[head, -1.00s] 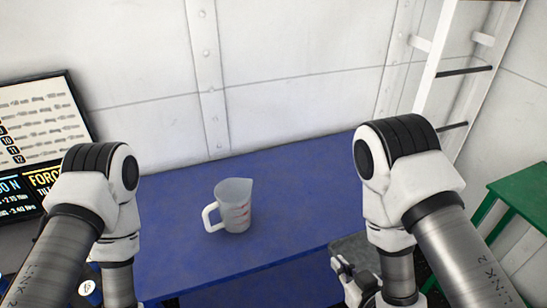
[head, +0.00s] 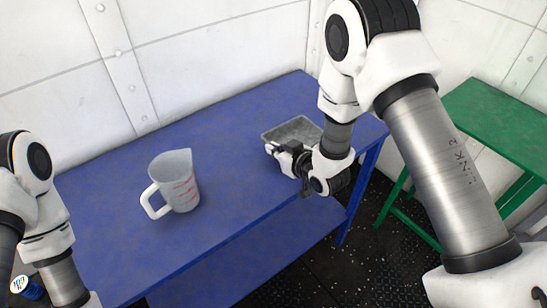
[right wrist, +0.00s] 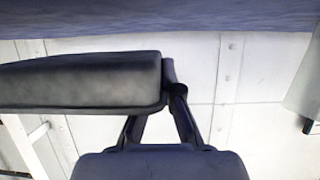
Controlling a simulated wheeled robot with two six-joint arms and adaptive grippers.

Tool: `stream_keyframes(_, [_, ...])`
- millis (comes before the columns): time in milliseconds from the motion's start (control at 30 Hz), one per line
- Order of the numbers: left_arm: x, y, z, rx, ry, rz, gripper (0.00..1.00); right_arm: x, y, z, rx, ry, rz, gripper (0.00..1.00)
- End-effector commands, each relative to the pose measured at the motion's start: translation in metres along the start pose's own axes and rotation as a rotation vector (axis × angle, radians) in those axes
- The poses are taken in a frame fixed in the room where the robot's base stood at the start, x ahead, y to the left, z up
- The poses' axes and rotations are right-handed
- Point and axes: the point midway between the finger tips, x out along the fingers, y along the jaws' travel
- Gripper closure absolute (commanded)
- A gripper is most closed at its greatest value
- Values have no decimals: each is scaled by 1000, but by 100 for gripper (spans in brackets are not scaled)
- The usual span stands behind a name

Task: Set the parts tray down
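The grey parts tray (head: 270,138) is over the right end of the blue table (head: 230,215) in the head view. My right gripper (head: 288,160) is at its near left side. In the right wrist view, the tray (right wrist: 80,85) fills the left side, and my right gripper (right wrist: 165,100) is shut on its end wall; one finger is partly hidden behind it. A strip of wall shows between the tray and the blue tabletop (right wrist: 160,18), so the tray is held a little above the table, roughly level. My left gripper is outside the view.
A translucent measuring jug (head: 178,182) stands on the blue table left of the tray, its handle to the left. The tabletop between them is clear. A green table (head: 500,125) stands at the right, across a floor gap. The wall is behind.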

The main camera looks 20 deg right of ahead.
Motion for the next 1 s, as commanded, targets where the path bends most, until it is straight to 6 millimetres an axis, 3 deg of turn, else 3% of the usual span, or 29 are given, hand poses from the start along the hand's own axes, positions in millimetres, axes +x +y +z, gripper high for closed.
stream_keyframes(233, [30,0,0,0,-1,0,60,18,2,34,-1,-1,-1,100])
stream_keyframes(600, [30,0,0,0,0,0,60,19,2,36,-1,0,0,100])
stream_keyframes(700, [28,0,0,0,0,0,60,18,1,34,-1,-1,-1,69])
stream_keyframes(1000, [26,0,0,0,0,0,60,17,1,32,-1,0,-1,69])
